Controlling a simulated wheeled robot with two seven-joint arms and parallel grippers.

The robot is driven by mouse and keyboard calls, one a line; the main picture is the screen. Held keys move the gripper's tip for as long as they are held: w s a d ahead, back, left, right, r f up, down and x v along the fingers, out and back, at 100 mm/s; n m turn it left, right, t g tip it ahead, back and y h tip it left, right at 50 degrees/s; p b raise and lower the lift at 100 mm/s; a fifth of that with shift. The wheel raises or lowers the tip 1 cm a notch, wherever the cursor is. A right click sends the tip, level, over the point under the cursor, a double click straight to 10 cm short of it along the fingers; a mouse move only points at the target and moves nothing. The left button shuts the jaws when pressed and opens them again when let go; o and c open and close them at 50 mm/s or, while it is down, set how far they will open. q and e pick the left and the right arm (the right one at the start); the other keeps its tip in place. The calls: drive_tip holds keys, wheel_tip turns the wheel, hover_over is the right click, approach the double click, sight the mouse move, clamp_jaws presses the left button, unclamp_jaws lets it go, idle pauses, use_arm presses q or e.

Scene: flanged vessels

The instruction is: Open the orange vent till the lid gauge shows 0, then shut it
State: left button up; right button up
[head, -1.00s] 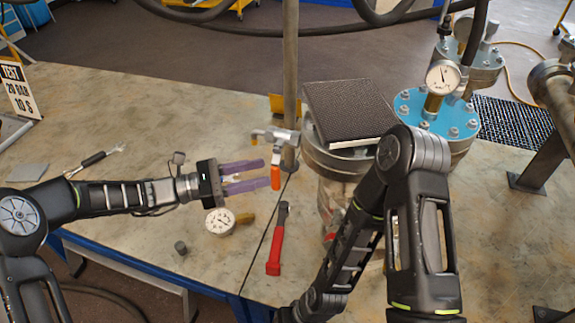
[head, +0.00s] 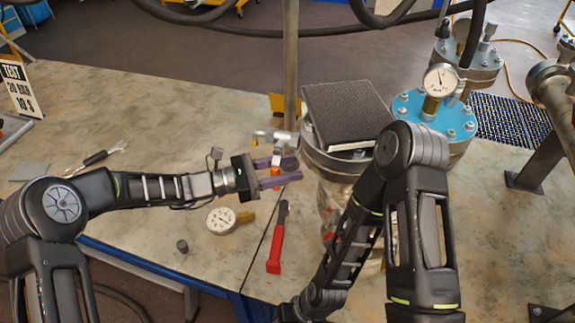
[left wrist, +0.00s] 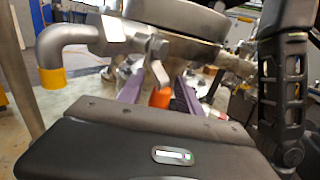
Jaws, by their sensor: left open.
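The orange vent handle (head: 276,171) hangs below a metal valve (head: 275,138) at the side of the flanged vessel in the middle. My left gripper (head: 299,169) is open, with its purple fingers on either side of the handle. I cannot tell whether they touch it. In the left wrist view the orange handle (left wrist: 160,97) shows between the fingers, below the metal valve body. A round white gauge (head: 440,80) stands on the blue lid (head: 405,104) at the right. Its needle points roughly upward; the figures are too small to read. My right gripper is out of view.
A dark ribbed slab (head: 346,112) lies on the middle vessel's top. A red-handled tool (head: 276,245), a loose gauge (head: 221,220) and a small grey cylinder (head: 182,246) lie on the table (head: 180,115). A vertical pole (head: 290,70) stands behind the valve. My right arm crosses before the vessel.

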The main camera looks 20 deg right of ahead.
use_arm(q)
clamp_jaws()
idle(0.5)
idle(1.0)
